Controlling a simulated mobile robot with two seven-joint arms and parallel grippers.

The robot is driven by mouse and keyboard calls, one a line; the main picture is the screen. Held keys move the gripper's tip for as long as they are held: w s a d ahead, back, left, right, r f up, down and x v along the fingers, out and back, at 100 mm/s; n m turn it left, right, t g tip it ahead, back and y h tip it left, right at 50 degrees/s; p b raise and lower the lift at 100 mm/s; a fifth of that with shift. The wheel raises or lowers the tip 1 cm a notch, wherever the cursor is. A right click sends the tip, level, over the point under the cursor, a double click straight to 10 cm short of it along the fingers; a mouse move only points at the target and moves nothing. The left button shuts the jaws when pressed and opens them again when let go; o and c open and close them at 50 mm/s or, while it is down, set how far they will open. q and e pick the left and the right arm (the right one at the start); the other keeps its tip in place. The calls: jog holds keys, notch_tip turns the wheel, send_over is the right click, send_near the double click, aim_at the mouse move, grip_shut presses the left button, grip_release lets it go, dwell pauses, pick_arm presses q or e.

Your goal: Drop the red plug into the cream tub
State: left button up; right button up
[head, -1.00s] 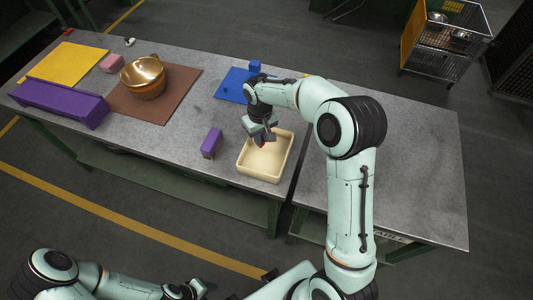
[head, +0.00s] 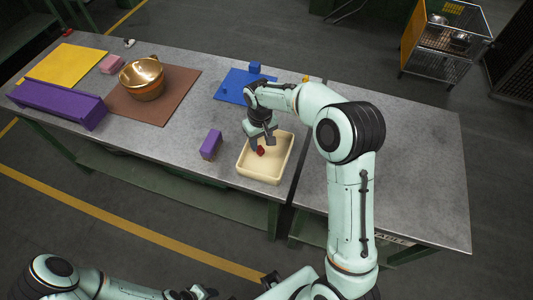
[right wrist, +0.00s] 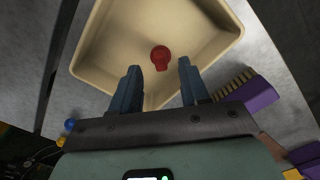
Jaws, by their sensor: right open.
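The cream tub (head: 272,181) stands near the front edge of the grey table. The red plug (head: 260,151) shows inside the tub's walls, below my right gripper (head: 263,139). In the right wrist view the red plug (right wrist: 160,58) lies beyond the two fingertips, apart from both, against the cream floor of the tub (right wrist: 100,70). The right gripper (right wrist: 158,68) is open and empty over the tub. My left gripper (head: 195,293) shows only partly at the bottom edge of the head view, far from the tub; its jaws are unclear.
A purple brush (head: 211,145) stands just left of the tub. A blue mat (head: 231,88) with small blue pieces lies behind it. A brass pot (head: 143,78) on a brown mat (head: 180,95), a purple trough (head: 60,103) and a yellow mat (head: 68,65) are farther left. The right table is clear.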

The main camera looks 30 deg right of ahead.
pick_arm(q)
jog(key=shift+w+r+p, duration=0.6)
jog(key=shift+w+r, duration=0.05)
jog(key=shift+r, duration=0.2)
pick_arm(e)
notch_tip(320, 180, up, 13)
jog(key=shift+f, duration=0.2)
